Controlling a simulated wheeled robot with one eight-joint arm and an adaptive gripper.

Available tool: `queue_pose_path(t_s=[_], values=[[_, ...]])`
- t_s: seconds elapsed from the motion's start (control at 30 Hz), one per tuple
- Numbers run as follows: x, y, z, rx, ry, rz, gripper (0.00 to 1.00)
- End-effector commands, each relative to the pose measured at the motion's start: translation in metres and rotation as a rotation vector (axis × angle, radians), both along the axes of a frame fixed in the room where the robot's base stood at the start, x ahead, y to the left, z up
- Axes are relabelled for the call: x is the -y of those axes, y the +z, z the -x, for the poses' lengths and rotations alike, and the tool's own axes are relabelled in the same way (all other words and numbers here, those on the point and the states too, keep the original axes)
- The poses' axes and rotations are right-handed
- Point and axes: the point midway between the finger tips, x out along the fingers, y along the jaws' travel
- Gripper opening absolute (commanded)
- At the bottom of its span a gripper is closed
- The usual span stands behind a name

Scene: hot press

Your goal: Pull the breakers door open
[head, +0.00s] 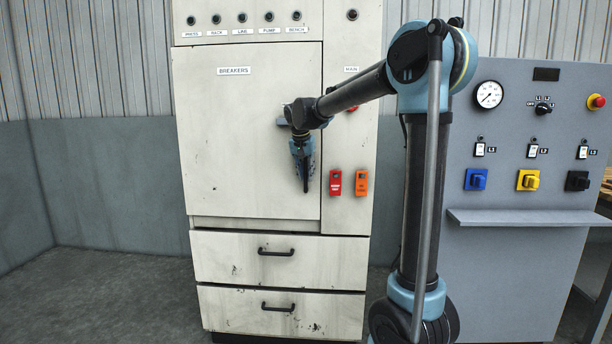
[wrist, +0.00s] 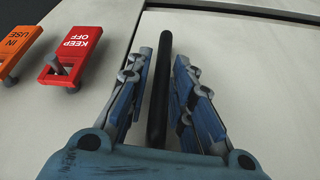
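The breakers door (head: 235,130) is a large pale panel labelled BREAKERS on the cabinet in the head view, and it looks shut. Its handle is a black upright bar (wrist: 160,90) near the door's right edge. My gripper (head: 304,170) is in front of that edge, pointing at the door and hiding part of the handle. In the wrist view my gripper (wrist: 164,65) has one blue finger on each side of the bar. A gap shows between the bar and the fingers, so the gripper is open around it.
Red (head: 335,183) and orange (head: 361,183) tags hang right of the door; the red KEEP OFF tag (wrist: 72,55) is left of my fingers in the wrist view. Two drawers (head: 220,262) lie below. A grey control panel (head: 500,270) stands right. Floor at left is clear.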

Motion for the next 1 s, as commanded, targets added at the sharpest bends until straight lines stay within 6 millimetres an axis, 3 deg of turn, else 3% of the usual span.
queue_pose_path(t_s=[0.23,0.27,0.33,0.37,0.67,0.87,1.0], values=[[0.0,-0.001,0.0,0.0,0.0,0.0,0.21],[0.0,-0.001,0.0,0.0,0.0,0.0,0.19],[0.0,-0.001,0.0,0.0,0.0,0.0,0.03],[0.0,-0.001,0.0,0.0,0.0,0.0,0.0],[0.0,-0.001,0.003,0.0,0.001,0.001,0.0],[-0.002,-0.001,0.023,0.001,0.001,0.001,0.0],[-0.004,-0.001,0.05,0.0,-0.002,0.001,0.0]])
